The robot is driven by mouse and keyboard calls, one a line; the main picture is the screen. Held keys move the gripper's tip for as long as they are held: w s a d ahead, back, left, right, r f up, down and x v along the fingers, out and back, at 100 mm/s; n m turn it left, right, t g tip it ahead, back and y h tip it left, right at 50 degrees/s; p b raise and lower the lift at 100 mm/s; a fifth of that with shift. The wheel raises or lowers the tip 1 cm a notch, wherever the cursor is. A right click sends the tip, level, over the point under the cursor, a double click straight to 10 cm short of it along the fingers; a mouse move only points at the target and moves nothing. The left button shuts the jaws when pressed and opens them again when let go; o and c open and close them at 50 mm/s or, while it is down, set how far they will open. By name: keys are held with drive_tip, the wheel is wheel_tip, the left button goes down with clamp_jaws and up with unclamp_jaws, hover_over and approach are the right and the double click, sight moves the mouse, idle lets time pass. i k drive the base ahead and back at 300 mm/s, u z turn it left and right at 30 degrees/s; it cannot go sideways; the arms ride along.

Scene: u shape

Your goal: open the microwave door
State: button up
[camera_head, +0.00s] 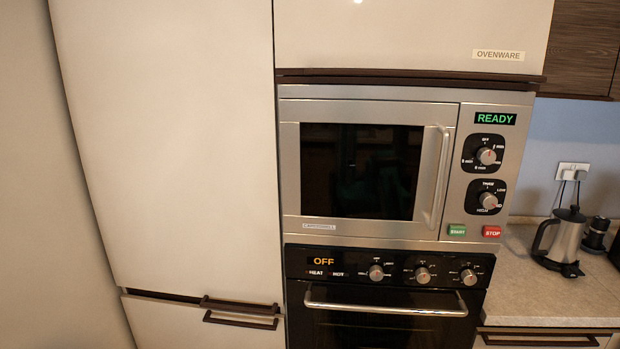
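The microwave (290,230) is built into a tall cabinet, with a silver frame. Its door (360,105) has a dark window and looks shut. A vertical curved silver handle (436,178) runs along the door's right side. To its right is a control panel (486,224) with two knobs, a green START button (457,230), a red STOP button (491,231) and a display (495,119) reading READY. My gripper is not in view, so its state and its place relative to the door do not show.
Below the microwave is an oven (293,265) with a horizontal bar handle (385,308) and a display reading OFF. Plain tall cabinet panels (175,140) stand to the left. At right, a counter (530,297) holds a metal kettle (566,240).

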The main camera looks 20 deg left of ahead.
sight(367, 168)
drive_tip(key=u, duration=0.8)
drive_tip(key=k, duration=1)
drive_tip(key=i, duration=0.85)
